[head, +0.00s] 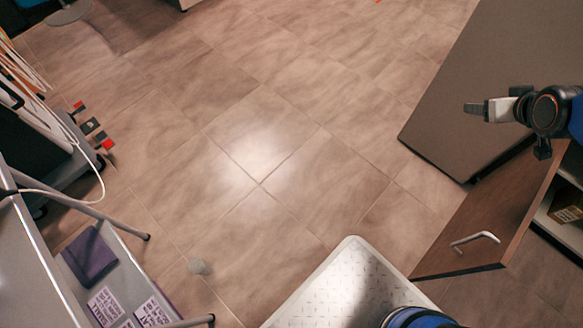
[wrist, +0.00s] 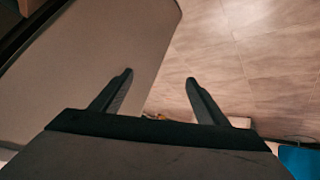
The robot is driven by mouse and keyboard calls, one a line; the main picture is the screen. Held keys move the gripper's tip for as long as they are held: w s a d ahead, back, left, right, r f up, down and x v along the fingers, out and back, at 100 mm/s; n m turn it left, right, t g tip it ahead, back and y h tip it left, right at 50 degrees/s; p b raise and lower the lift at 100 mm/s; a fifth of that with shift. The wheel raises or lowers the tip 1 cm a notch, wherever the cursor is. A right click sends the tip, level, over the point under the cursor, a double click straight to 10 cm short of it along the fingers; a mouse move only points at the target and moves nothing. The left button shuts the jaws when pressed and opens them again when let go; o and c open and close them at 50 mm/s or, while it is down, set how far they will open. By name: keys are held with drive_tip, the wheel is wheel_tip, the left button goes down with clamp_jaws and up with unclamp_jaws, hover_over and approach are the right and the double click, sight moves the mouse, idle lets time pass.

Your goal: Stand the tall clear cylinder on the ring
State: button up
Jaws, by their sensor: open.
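I see neither a tall clear cylinder nor a ring that I can make out in either view. My gripper (head: 474,108) is at the right of the head view, beside or above the broad grey-brown surface. In the wrist view my gripper (wrist: 159,78) shows two dark fingers spread apart with nothing between them. A small greyish rounded thing (head: 199,267) is at the lower left of the head view, over the floor; I cannot tell what it is.
A broad grey-brown surface (head: 475,85) fills the upper right. Below it a brown cabinet door (head: 480,215) stands open, with a small box (head: 568,205) on a shelf. A metal-framed cart (head: 130,228) is at left. The tiled floor (head: 270,130) between is clear.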

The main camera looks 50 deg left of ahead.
drive_tip(key=s+a+f+n+g+y, duration=0.1)
drive_tip(key=s+a+f+n+y, duration=0.1)
drive_tip(key=a+f, duration=0.5)
drive_tip(key=s+a+f+n+g+y, duration=0.1)
drive_tip(key=s+a+f+n, duration=0.1)
drive_tip(key=a, duration=0.9)
drive_tip(key=s+a+f+n+g+y, duration=0.1)
drive_tip(key=s+a+f+n+y, duration=0.15)
drive_tip(key=a+f, duration=0.45)
drive_tip(key=s+a+f+n+g+y, duration=0.1)
drive_tip(key=s+a+f+n+g, duration=0.15)
drive_tip(key=s+a+f, duration=0.6)
drive_tip(key=s+a+f+n+g+y, duration=0.25)
drive_tip(key=s+a+f, duration=0.25)
drive_tip(key=s+a, duration=0.5)
drive_tip(key=s+a+f+n+g, duration=0.15)
drive_tip(key=s+f, duration=0.25)
drive_tip(key=s, duration=0.4)
drive_tip(key=s+f+n+g, duration=0.1)
drive_tip(key=s+f+g, duration=0.1)
drive_tip(key=s+f, duration=0.35)
drive_tip(key=n+g, duration=0.3)
drive_tip(key=g, duration=0.6)
approach(205, 267)
drive_tip(key=shift+h, duration=0.4)
drive_tip(key=x, duration=1)
drive_tip(key=shift+s+a, duration=0.2)
drive_tip(key=shift+a, duration=0.15)
drive_tip(key=x, duration=0.6)
drive_tip(key=shift+a, duration=0.15)
